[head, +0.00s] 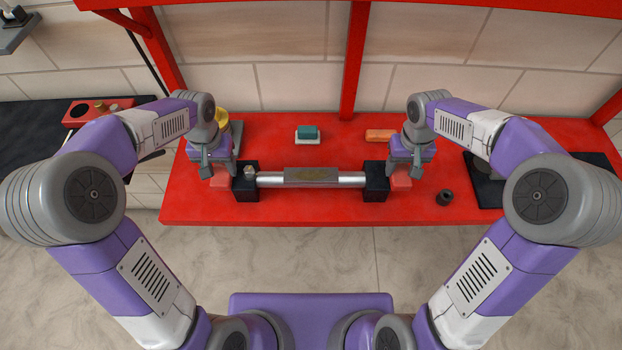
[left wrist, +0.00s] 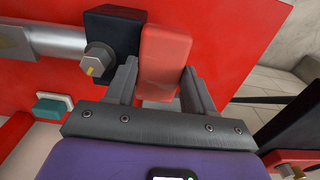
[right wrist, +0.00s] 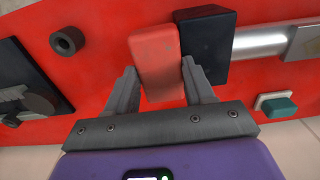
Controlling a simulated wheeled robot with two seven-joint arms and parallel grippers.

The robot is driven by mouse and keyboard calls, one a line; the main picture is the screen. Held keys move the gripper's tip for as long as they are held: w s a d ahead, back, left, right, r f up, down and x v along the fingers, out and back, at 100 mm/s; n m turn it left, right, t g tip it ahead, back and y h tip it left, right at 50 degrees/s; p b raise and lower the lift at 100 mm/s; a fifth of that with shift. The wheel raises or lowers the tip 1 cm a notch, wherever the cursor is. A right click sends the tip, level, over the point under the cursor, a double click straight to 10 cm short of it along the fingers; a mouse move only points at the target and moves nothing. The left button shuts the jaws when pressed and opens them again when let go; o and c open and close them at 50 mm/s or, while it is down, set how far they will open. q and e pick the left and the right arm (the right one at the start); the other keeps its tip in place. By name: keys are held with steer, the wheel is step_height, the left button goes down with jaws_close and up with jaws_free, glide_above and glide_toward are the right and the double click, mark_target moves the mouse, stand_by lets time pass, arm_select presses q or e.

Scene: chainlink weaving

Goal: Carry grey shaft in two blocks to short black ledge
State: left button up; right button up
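The grey shaft (head: 272,179) spans two black blocks, the left block (head: 242,192) and the right block (head: 376,190), near the front of the red table (head: 300,212). A wider grey section with a brownish plate sits mid-shaft. My left gripper (left wrist: 160,85) has its fingers against both sides of the left block's red grip (left wrist: 165,55). My right gripper (right wrist: 160,88) likewise has its fingers on the right block's red grip (right wrist: 154,55). A hex bolt (left wrist: 98,60) shows at the left block. I cannot tell whether the blocks are clear of the tabletop.
A black surface (head: 20,140) lies left of the red table, across a gap. A teal-and-white block (head: 307,133) and an orange bar (head: 380,135) lie behind the shaft. A dark ring (head: 444,198) and a black plate (head: 488,190) are at right. A red post (head: 354,60) stands behind.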

arm_select(q)
jaws_close()
arm_select(e)
jaws_close()
arm_select(q)
steer(key=shift+w+r, duration=0.15)
steer(key=shift+r, duration=0.05)
arm_select(e)
steer(key=shift+w+r, duration=0.15)
steer(key=shift+r, duration=0.05)
arm_select(q)
steer(key=shift+r, duration=0.1)
arm_select(e)
steer(key=shift+r, duration=0.1)
